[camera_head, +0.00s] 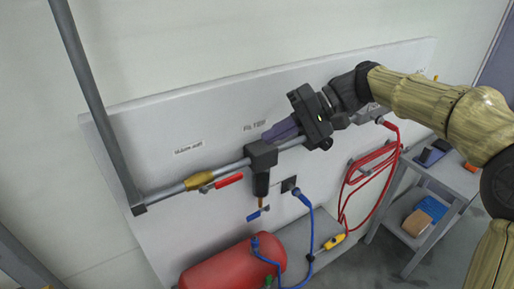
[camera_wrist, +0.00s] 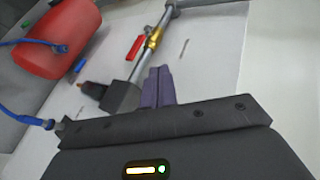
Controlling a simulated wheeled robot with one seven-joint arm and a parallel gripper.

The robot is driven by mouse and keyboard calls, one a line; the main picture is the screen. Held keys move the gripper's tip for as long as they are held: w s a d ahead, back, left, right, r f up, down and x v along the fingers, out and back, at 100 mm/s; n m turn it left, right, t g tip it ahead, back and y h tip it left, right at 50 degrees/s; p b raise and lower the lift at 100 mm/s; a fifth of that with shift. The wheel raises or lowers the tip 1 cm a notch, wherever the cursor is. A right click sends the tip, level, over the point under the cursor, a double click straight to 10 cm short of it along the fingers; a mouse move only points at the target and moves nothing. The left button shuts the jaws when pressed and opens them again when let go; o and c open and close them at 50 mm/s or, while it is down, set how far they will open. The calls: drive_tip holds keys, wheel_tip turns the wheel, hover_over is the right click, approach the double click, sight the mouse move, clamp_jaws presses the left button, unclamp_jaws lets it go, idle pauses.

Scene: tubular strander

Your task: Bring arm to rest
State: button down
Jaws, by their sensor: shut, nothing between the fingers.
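My gripper (camera_head: 281,131) is in front of the white panel, at the upper middle of the head view. Its purple fingers (camera_wrist: 158,86) are together and empty, pointing left along the grey pipe. They are close to the black block (camera_head: 262,155) on the pipe; I cannot tell whether they touch it. My arm reaches in from the right, stretched out toward the panel. In the wrist view the black block (camera_wrist: 120,98) is just left of the fingertips.
The grey pipe carries a brass valve with a red handle (camera_head: 229,181). A blue-handled valve (camera_head: 258,213) hangs below the block. A red tank (camera_head: 232,266), blue hose (camera_head: 309,222) and coiled red hose (camera_head: 345,190) are lower down. A grey cart (camera_head: 457,182) stands at the right.

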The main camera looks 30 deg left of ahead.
drive_tip(key=shift+w+d+r, duration=0.25)
drive_tip(key=shift+d+r, duration=0.05)
drive_tip(key=shift+d, duration=0.05)
drive_tip(key=w+d+f+m+t+h, duration=0.3)
drive_tip(key=d+f+m+t+h, duration=0.25)
drive_tip(key=d+f, duration=0.95)
drive_tip(key=s+d+f+t+h, duration=0.1)
drive_tip(key=s+d+f, duration=0.2)
drive_tip(key=d, duration=0.4)
drive_tip(key=s+d+f+m+t+h, duration=0.1)
drive_tip(key=s+d+f+t, duration=0.1)
drive_tip(key=d, duration=0.5)
drive_tip(key=s+d+f+m+t+h, duration=0.1)
drive_tip(key=s+d+f+h, duration=0.1)
drive_tip(key=s+d+f, duration=0.2)
drive_tip(key=d+f, duration=0.1)
drive_tip(key=d, duration=0.2)
drive_tip(key=shift+d+f, duration=0.25)
drive_tip(key=shift+d, duration=0.05)
